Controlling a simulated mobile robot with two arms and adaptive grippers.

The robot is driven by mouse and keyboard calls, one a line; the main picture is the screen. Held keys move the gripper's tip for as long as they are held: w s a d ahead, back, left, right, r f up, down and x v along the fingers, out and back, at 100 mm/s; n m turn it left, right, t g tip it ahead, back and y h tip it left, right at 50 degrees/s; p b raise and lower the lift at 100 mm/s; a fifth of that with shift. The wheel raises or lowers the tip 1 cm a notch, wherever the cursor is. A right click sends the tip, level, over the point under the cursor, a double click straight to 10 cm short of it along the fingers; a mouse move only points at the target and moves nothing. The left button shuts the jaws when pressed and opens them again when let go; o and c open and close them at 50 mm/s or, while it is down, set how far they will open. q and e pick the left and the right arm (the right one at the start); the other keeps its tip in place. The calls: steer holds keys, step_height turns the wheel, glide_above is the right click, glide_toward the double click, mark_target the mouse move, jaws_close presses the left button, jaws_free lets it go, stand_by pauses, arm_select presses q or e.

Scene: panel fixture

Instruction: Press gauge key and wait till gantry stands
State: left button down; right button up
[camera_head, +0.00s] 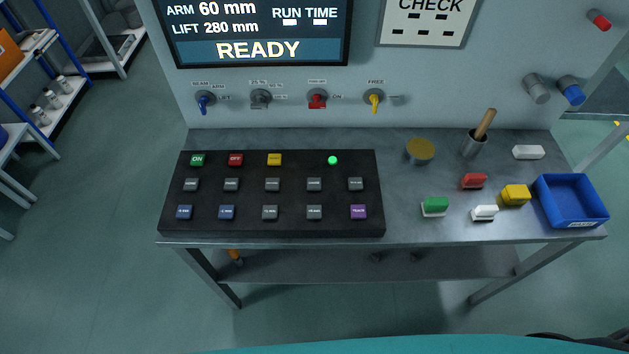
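A black key panel (374,222) lies on the left part of the bench. Its top row has a green ON key (197,160), a red key (235,160), a yellow key (274,160) and a lit green lamp (332,160). The middle row is grey keys; the front row has two blue, two grey and a purple key (358,212). Most labels are too small to read, so I cannot tell which is the gauge key. The screen (258,49) above reads ARM 60 mm, LIFT 280 mm, RUN TIME and READY. No gantry is recognisable. Neither gripper is in view.
Knobs sit on the wall panel, including a blue one (205,99) and a yellow one (375,97). The bench's right side holds a blue tray (572,215), a cup (473,146), a round brass-coloured piece (420,151) and several small blocks. Shelves stand at far left.

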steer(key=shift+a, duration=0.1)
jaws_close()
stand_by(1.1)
